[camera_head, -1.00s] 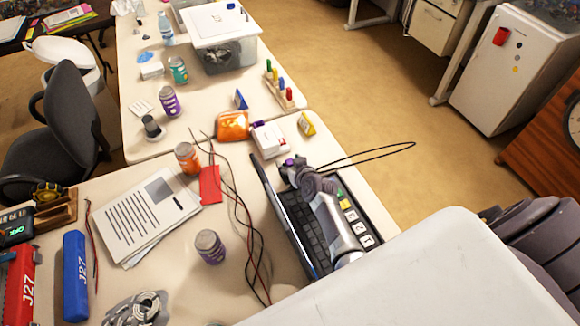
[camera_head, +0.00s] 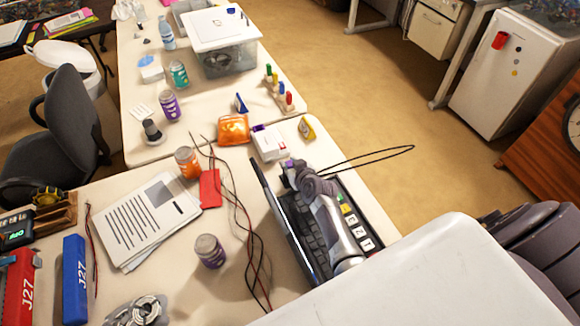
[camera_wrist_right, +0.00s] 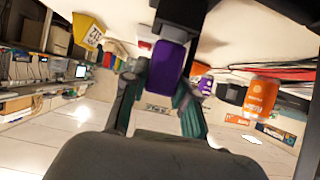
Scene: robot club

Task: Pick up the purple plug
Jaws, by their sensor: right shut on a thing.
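My right gripper (camera_head: 294,168) is over the far end of a dark case (camera_head: 287,222) with a keyboard and coloured keys. It is shut on the purple plug (camera_head: 289,163), which only partly shows past the fingers. In the right wrist view the purple plug (camera_wrist_right: 168,62) sits between the two greenish fingers of the gripper (camera_wrist_right: 160,92), against a dark part above. Whether the plug still touches anything below is hard to tell. My left gripper is not in view.
A white box with a purple part (camera_head: 269,144) and a yellow triangular block (camera_head: 307,128) stand just beyond the gripper. A black cable loop (camera_head: 385,153) hangs out past the table edge. Red and black wires (camera_head: 240,215) lie left of the case; a purple-labelled can (camera_head: 209,250) stands nearby.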

